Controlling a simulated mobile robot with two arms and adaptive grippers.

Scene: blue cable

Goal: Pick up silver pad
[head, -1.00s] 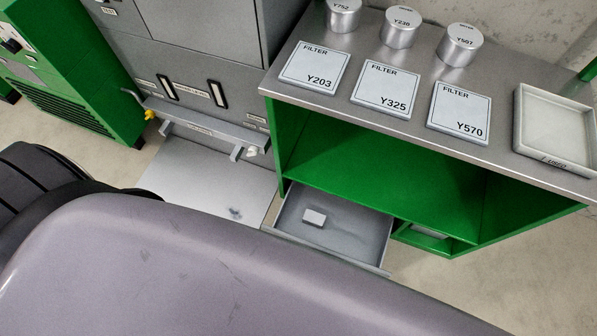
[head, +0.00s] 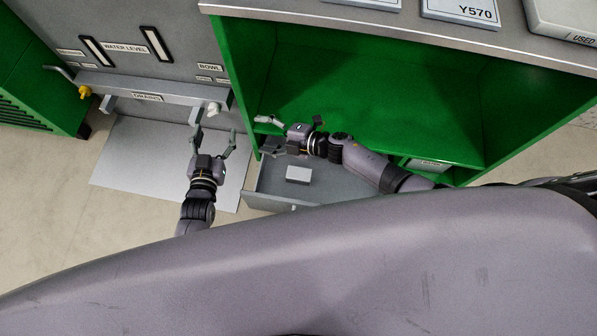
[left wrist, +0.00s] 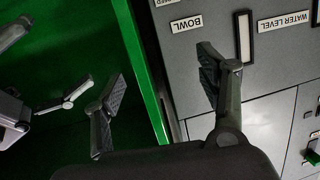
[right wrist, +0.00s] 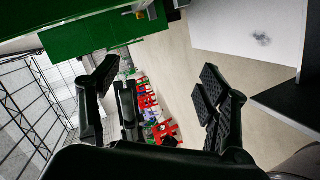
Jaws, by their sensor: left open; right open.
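The silver pad (head: 298,174) is a small light-grey block lying in an open grey drawer (head: 335,185) below the green shelf, seen in the head view. My left gripper (head: 214,138) is open and empty, left of the drawer, above a pale floor plate. Its spread fingers (left wrist: 163,82) also show in the left wrist view. My right gripper (head: 268,134) is open and empty, above and left of the pad, near the drawer's back left corner. Its fingers (right wrist: 160,85) show in the right wrist view. The pad shows in neither wrist view.
The green shelf (head: 350,80) rises behind the drawer under a metal counter (head: 400,27). A grey machine (head: 125,70) with a drain bar (head: 145,97) stands at the left. The pale plate (head: 140,160) lies on the floor. My two grippers are close together.

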